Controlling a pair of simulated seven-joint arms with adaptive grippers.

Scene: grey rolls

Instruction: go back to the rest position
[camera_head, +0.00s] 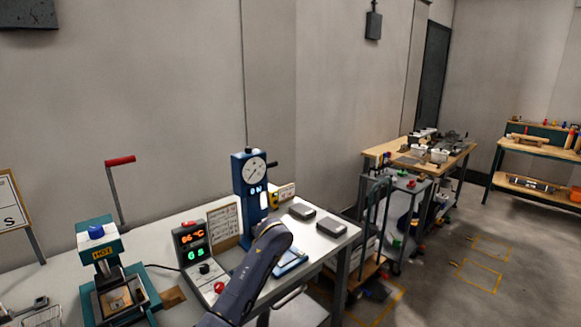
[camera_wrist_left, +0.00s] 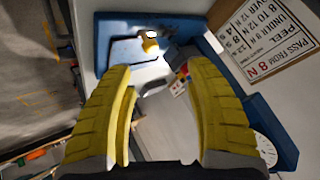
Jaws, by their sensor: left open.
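My left arm (camera_head: 250,275) reaches up over the bench from the bottom of the head view. Its gripper is hidden there behind the arm. In the left wrist view my left gripper (camera_wrist_left: 160,70) shows two yellow ribbed fingers, spread apart with nothing held between them. They point toward the blue base (camera_wrist_left: 112,42) of the gauge stand, on which a small yellow item (camera_wrist_left: 150,40) sits. The blue gauge stand (camera_head: 240,180) with its round dial is upright in the head view. My right gripper is in neither view.
On the bench are a heat press (camera_head: 100,250) with a raised red-handled lever, a digital control box (camera_head: 193,240), a printed placard (camera_head: 225,228) and two grey blocks (camera_head: 302,211) (camera_head: 331,226). A grey cart (camera_head: 400,180) stands to the right. Floor at far right is clear.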

